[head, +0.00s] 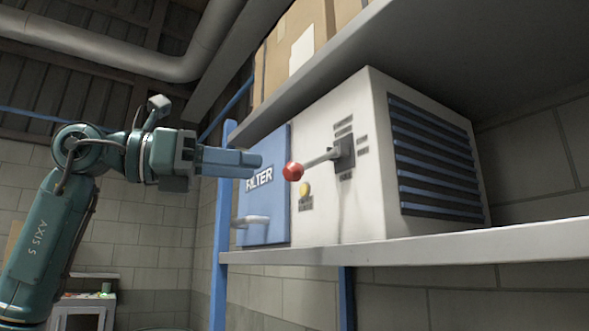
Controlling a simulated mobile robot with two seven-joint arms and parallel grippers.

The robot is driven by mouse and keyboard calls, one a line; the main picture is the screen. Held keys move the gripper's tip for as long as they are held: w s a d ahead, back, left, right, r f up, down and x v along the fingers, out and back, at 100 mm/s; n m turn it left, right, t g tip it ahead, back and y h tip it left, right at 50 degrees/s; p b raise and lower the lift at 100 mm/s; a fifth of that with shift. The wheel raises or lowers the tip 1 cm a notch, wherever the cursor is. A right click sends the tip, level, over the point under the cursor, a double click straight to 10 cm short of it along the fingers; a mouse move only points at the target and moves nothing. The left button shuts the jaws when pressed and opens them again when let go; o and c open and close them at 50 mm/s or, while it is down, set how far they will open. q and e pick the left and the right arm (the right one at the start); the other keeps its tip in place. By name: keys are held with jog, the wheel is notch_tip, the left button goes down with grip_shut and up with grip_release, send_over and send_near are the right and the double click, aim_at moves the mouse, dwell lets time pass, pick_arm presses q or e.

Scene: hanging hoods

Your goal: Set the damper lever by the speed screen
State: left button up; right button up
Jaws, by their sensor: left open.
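The damper lever (318,160) sticks out from a dark plate on the front of a white unit (372,200) with blue louvres. It ends in a red ball knob (293,172) and points left, tilted slightly down. Small labels surround the plate, too small to read. My left gripper (258,165) is just left of the red knob in the head view, with a visible gap in the picture. It is open and I see nothing in it. I cannot tell its depth distance to the knob. No speed screen can be made out. My right gripper is not in view.
A blue panel marked FILTER (263,205) with a pale handle (250,220) is behind my left gripper. A yellow button (304,188) is below the knob. The unit stands on a grey shelf (430,246), under another shelf holding cardboard boxes (275,62).

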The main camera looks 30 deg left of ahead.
aim_at(293, 171)
pick_arm(q)
jog(key=p+x, duration=0.1)
jog(key=x, duration=0.7)
jog(key=shift+w, duration=0.1)
grip_shut()
dwell(0.4)
